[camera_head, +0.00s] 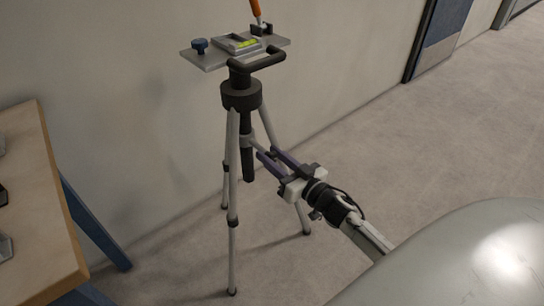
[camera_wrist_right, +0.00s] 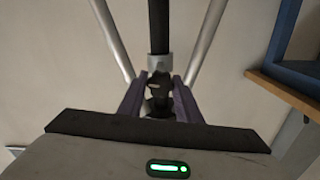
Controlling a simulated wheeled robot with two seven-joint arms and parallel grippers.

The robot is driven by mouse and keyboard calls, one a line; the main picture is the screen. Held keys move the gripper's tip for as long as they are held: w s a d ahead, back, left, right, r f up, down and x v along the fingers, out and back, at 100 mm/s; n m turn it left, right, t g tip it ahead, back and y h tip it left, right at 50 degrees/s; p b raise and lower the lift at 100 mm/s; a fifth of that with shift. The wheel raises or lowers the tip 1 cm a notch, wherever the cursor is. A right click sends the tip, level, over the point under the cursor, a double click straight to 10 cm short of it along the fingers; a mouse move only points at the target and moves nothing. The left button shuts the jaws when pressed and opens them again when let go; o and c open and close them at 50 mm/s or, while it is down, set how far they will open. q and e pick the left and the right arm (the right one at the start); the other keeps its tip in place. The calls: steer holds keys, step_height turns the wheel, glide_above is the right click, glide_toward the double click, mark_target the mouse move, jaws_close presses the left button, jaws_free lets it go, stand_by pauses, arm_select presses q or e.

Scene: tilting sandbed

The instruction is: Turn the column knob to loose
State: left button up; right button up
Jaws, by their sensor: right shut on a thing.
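A grey tripod (camera_head: 233,190) stands on the floor by the wall, with a dark centre column (camera_head: 247,165) and a light collar, which also shows in the right wrist view (camera_wrist_right: 160,62). The dark column knob (camera_wrist_right: 159,92) is on the near side of that collar. My right gripper (camera_head: 267,154) reaches in from the lower right, its purple fingers shut on the column knob. In the right wrist view the fingertips (camera_wrist_right: 158,88) lie on either side of the knob. The knob's loose or tight marking cannot be read. My left gripper is not in view.
A tilting plate (camera_head: 205,60) with a blue knob (camera_head: 199,45), a green level (camera_head: 247,43) and an orange-handled tool (camera_head: 256,8) tops the tripod. A wooden table (camera_head: 50,170) with blue legs stands left. The floor on the right is clear.

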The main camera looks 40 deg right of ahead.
steer(key=shift+n, duration=0.3)
steer(key=shift+n+p, duration=0.35)
steer(key=shift+n, duration=0.55)
steer(key=n, duration=0.2)
steer(key=shift+a+n, duration=0.1)
steer(key=shift+n, duration=0.3)
steer(key=n, duration=0.4)
steer(key=shift+f, duration=0.1)
steer(key=n, duration=0.4)
steer(key=shift+a+f, duration=0.1)
steer(key=n, duration=0.2)
steer(key=shift+n+b, duration=0.3)
steer(key=shift+n, duration=0.1)
steer(key=n, duration=0.2)
steer(key=shift+f+n+b, duration=0.1)
steer(key=shift+n+b, duration=0.2)
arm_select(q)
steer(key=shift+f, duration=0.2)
arm_select(e)
steer(key=shift+n, duration=0.6)
